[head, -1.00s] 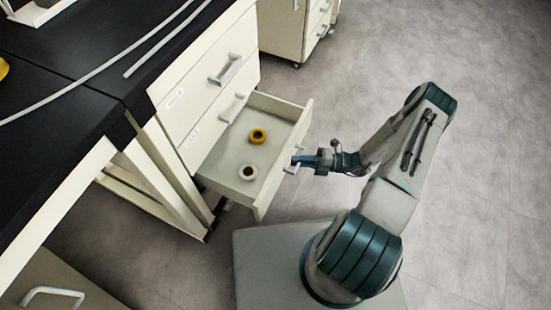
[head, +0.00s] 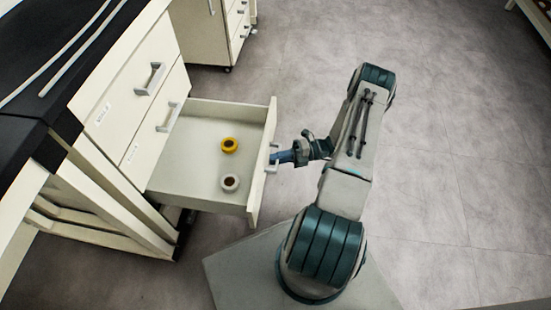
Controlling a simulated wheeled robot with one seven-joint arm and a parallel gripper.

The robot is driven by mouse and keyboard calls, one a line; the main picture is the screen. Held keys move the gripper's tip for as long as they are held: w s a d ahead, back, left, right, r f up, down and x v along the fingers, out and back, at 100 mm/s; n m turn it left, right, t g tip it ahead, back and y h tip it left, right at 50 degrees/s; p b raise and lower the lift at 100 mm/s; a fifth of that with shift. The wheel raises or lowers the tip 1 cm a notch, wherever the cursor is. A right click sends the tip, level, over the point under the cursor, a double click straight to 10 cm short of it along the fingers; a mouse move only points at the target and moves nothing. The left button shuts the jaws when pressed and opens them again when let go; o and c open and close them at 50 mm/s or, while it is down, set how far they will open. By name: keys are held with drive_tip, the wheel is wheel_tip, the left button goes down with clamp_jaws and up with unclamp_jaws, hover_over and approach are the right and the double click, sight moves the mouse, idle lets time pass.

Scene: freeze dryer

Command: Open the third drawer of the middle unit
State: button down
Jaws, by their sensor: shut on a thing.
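The drawer unit (head: 112,95) is cream, with grey bar handles on its two upper, shut drawers. Below them the third drawer (head: 265,125) stands pulled well out, its inside open to view. The fingers partly cover the handle.
A black worktop (head: 35,90) with pale tubes lies above and left of the unit. Another cream cabinet (head: 196,30) stands behind. The grey floor to the right is clear.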

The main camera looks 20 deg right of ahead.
drive_tip(key=c, duration=1.3)
unclamp_jaws()
drive_tip(key=shift+d, duration=0.15)
drive_tip(key=s+d, duration=0.1)
drive_tip(key=d, duration=0.3)
drive_tip(key=d+p, duration=0.1)
drive_tip(key=d, duration=0.4)
drive_tip(key=s+d, duration=0.1)
drive_tip(key=d, duration=0.3)
drive_tip(key=shift+s+d+p, duration=0.2)
drive_tip(key=shift+s+p, duration=0.1)
